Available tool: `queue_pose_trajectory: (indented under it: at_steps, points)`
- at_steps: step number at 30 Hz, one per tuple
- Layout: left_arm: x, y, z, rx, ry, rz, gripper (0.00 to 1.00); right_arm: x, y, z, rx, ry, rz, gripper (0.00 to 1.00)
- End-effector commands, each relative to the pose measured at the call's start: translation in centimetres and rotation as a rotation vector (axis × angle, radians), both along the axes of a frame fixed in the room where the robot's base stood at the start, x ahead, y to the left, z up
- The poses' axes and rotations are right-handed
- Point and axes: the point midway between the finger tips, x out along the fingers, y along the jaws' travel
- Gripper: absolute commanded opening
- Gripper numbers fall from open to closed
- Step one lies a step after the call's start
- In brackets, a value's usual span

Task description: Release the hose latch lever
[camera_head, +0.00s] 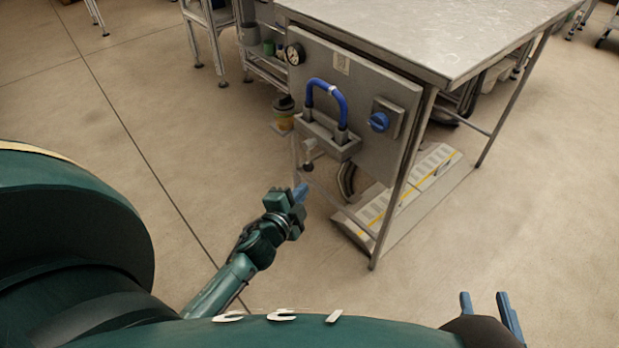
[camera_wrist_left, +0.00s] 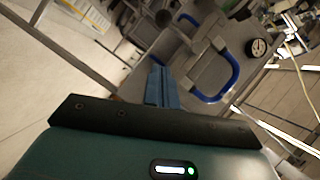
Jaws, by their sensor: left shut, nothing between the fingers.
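A blue hose loop (camera_head: 326,84) stands in a grey holder (camera_head: 327,138) on the side panel of the steel table. My right gripper (camera_head: 489,308) is open and empty at the lower right.
A low unit with yellow stripes (camera_head: 400,200) lies underneath.

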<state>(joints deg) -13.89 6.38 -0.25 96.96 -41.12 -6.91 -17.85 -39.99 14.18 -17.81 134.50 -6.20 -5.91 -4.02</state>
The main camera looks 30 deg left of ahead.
Motion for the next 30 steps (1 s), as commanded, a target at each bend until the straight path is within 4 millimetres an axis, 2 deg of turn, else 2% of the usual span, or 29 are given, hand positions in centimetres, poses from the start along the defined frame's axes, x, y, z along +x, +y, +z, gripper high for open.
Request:
queue_pose_trajectory:
  at_steps: [3,9,26,30]
  points:
    - [-2.0,-0.2,0.5,0.000,0.002,-0.001,0.00,0.0,-0.1,0.1,-0.002,0.031,-0.006,0.36]
    - [-3.4,-0.2,0.8,-0.001,0.000,0.000,0.00,-0.1,-0.2,0.0,-0.003,0.055,-0.011,0.36]
    - [-3.5,-0.3,0.8,0.000,-0.001,0.000,0.00,0.0,-0.2,0.0,-0.003,0.056,-0.011,0.36]
    - [-3.5,-0.3,2.6,0.000,-0.001,0.000,0.00,-0.3,-0.6,1.6,0.013,0.078,-0.025,0.36]
